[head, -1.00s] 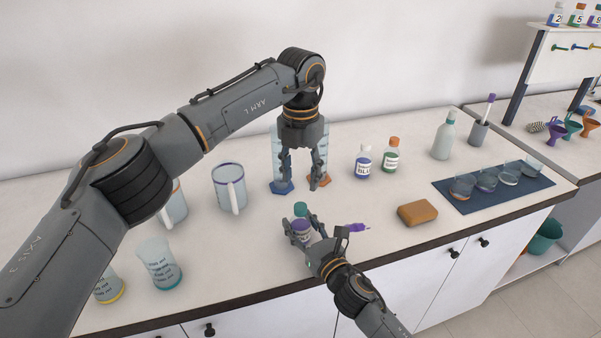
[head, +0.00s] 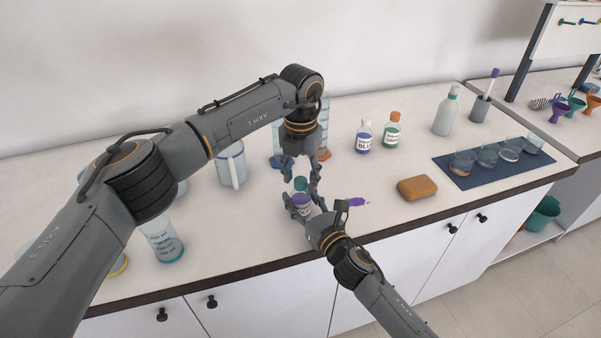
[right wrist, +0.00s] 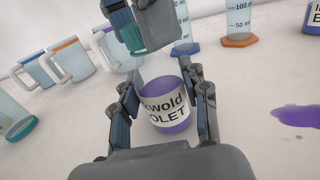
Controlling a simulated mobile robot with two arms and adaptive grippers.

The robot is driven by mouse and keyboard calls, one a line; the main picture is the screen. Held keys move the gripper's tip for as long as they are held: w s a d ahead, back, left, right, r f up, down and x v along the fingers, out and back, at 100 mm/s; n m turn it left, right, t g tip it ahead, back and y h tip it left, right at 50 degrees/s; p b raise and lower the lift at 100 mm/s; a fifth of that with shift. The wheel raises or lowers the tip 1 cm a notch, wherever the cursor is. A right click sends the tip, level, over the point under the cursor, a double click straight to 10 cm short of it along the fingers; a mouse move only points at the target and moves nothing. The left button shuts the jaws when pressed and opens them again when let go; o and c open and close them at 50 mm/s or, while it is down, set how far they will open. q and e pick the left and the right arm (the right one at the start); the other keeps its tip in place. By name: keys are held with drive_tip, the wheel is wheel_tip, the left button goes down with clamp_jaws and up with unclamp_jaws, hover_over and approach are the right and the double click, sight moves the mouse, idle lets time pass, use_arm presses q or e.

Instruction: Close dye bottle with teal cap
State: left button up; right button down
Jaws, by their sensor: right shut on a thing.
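The dye bottle (head: 302,203) is a clear bottle with violet liquid and a white label, upright at the counter's front. It also shows in the right wrist view (right wrist: 165,107). My right gripper (head: 310,213) is shut on it, one finger on each side.
A violet spill (head: 357,202) and an orange-brown sponge (head: 417,188) lie to the right. Blue (head: 363,138) and green (head: 391,132) dye bottles stand behind. A jug (head: 232,166) and a beaker (head: 163,240) stand left. A dark mat (head: 475,181) holds several glasses.

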use_arm(q)
clamp_jaws()
drive_tip(key=shift+o, duration=0.8)
unclamp_jaws()
drive_tip(key=shift+r, duration=0.1)
wheel_tip(320, 180, up, 12)
use_arm(e)
drive_tip(key=c, duration=0.6)
unclamp_jaws()
